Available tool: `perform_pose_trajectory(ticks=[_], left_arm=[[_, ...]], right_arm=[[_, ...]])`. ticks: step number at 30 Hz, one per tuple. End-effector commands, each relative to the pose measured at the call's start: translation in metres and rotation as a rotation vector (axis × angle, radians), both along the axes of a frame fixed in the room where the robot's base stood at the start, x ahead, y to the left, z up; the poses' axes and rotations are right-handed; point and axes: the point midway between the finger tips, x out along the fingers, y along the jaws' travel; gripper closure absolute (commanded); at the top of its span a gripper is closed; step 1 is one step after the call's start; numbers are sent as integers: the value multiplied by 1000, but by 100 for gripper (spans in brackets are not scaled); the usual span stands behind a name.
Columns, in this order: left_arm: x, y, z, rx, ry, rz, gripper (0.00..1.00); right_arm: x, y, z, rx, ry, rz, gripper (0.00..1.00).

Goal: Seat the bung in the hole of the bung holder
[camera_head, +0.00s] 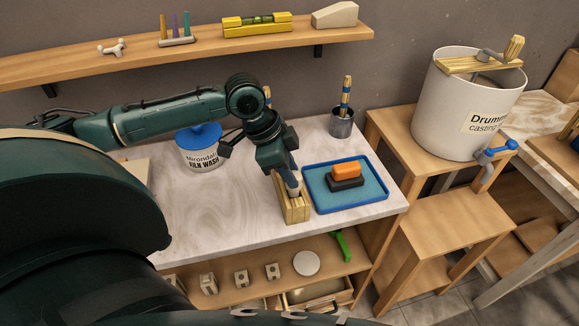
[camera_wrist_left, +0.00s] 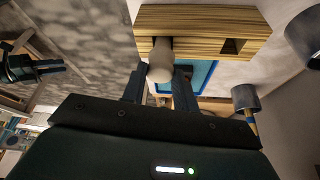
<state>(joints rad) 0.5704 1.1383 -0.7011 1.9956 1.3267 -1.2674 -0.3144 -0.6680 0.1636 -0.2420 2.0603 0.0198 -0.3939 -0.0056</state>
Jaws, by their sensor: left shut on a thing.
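The bung holder (camera_head: 298,209) is a striped wooden block on the marbled worktop, left of the blue tray. In the left wrist view the holder (camera_wrist_left: 200,18) shows across the top, with a dark square hole at its right. My left gripper (camera_head: 291,182) is shut on the pale, rounded bung (camera_wrist_left: 160,62). The fingers of the left gripper (camera_wrist_left: 159,85) stand on either side of it. The bung's far end overlaps the holder's left part; whether it is in a hole is hidden. A dark pronged shape at the wrist view's left looks like my right gripper (camera_wrist_left: 32,68).
The blue tray (camera_head: 379,202) holds an orange and black block (camera_head: 346,172). A brush cup (camera_head: 342,123) stands behind it. A white tub with a blue lid (camera_head: 200,148) stands left, behind my arm. A drum (camera_head: 462,100) stands on a wooden stand at right.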

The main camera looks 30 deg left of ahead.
Motion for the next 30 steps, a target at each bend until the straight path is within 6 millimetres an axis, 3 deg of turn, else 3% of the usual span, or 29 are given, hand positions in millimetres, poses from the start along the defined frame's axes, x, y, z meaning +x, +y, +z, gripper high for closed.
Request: perform_pose_trajectory(ticks=[30], left_arm=[[0,0,-21,-1,0,0,100]], right_arm=[[3,0,-3,0,-6,0,64]])
